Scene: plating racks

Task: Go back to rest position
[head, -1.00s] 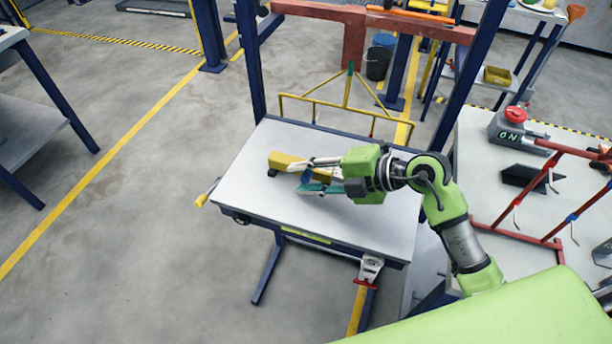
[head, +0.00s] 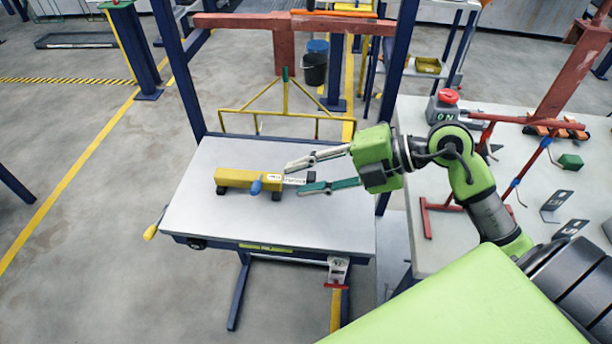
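My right gripper (head: 293,178) reaches in from the right over the white table (head: 290,229). Its two fingers are spread apart, with nothing visibly clamped between them. A yellow block (head: 233,178) on small dark feet lies on the table, left of the fingertips. A small blue part (head: 256,187) sits at the block's front side. A thin silver, marked piece (head: 285,179) extends from the block's right end towards the fingers; whether the fingers touch it I cannot tell. My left gripper is out of view.
A bench (head: 414,251) on the right carries a red rack (head: 469,209), a red emergency button (head: 449,96) and several dark angled parts. A yellow rail (head: 285,113) and blue posts stand behind the table.

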